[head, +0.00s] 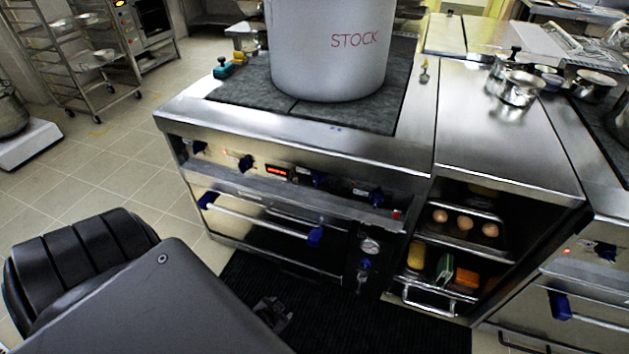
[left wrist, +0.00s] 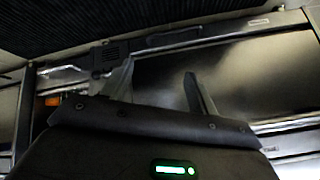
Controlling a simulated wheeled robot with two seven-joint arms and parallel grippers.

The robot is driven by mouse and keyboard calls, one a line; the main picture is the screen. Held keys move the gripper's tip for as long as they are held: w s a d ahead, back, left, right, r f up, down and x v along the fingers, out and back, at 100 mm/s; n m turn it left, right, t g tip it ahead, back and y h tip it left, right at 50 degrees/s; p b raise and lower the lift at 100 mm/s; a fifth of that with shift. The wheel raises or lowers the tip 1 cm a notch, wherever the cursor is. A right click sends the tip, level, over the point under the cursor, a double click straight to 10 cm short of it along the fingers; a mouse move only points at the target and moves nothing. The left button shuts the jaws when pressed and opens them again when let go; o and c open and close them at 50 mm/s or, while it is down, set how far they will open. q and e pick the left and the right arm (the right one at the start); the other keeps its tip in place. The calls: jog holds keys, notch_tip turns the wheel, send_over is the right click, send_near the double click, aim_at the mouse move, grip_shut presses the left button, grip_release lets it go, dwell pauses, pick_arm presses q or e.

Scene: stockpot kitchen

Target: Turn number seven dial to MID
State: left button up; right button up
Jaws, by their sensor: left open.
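My left gripper (head: 270,312) is low in front of the stove, over the dark mat, apart from the dials. In the left wrist view its two fingers (left wrist: 162,88) are spread with nothing between them. My right gripper is out of view.
A large STOCK pot (head: 330,50) stands on the stove top. The oven handle (head: 262,222) sticks out below the dials. A gauge (head: 370,246) is at its right. An open shelf holds eggs (head: 464,223). The dark mat (head: 350,320) has free room.

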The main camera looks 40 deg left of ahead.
pick_arm(q)
jog(key=w+a+r+t+b, duration=0.25)
jog(key=w+r, duration=0.35)
jog(key=w, duration=0.3)
jog(key=n+t+y+b, duration=0.3)
jog(key=n+t, duration=0.2)
jog(key=t, duration=0.2)
send_near(315, 183)
jog(key=x, duration=0.8)
jog(key=shift+w+a+f+b, duration=0.15)
jog(key=shift+w+b, duration=0.05)
jog(key=shift+b, duration=0.15)
jog(key=shift+x, duration=0.8)
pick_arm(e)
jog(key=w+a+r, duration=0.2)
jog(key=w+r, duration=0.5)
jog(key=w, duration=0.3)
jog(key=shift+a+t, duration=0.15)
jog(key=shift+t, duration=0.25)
pick_arm(q)
jog(key=c, duration=1)
